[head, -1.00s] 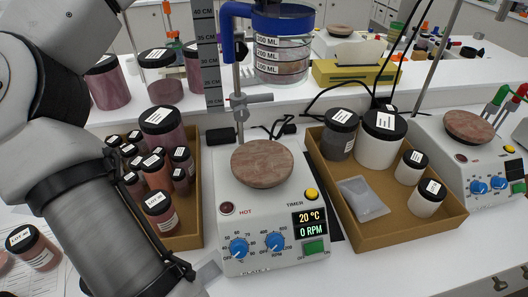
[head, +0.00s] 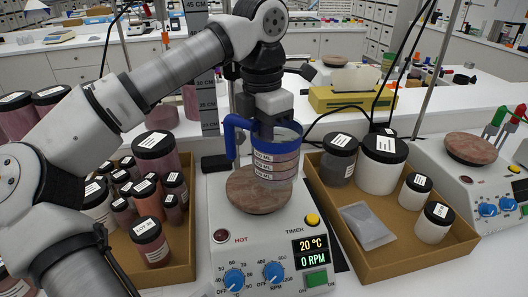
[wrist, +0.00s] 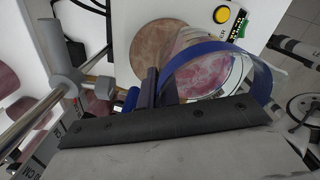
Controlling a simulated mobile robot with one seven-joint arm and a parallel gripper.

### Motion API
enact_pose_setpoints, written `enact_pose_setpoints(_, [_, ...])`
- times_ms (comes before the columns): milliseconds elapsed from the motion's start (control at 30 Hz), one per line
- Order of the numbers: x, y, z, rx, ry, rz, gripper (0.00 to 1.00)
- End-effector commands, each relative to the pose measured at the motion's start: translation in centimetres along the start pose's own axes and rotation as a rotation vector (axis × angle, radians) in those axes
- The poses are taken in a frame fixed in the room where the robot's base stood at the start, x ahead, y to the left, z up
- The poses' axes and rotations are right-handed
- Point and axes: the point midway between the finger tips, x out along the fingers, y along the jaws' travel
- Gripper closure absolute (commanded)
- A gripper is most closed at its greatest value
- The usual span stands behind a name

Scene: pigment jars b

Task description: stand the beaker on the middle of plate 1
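The beaker (head: 276,165) is clear, with a blue rim, a blue handle at its left and volume labels. In the head view it is upright and overlaps the right part of the round brown top of plate 1 (head: 244,194). I cannot tell whether its base touches the top. My gripper (head: 264,122) is above the beaker, shut on it near the rim; the exact grip is partly hidden. In the wrist view, the dark fingers (wrist: 154,88) are beside the blue rim of the beaker (wrist: 210,50), with plate 1's brown top (wrist: 150,45) beyond.
A cardboard tray of jars (head: 185,262) stands left of plate 1. Another tray (head: 390,253) with jars and a grey pouch stands right. A stand rod and clamp rise behind plate 1. A second hot plate (head: 470,149) is at far right.

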Motion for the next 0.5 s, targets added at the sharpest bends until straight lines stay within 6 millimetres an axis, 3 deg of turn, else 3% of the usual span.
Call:
enact_pose_setpoints(233, [3.3,-0.1,-0.1,0.002,0.001,-0.002,1.00])
enact_pose_setpoints(500, [3.6,0.0,-0.1,0.001,0.000,0.000,1.00])
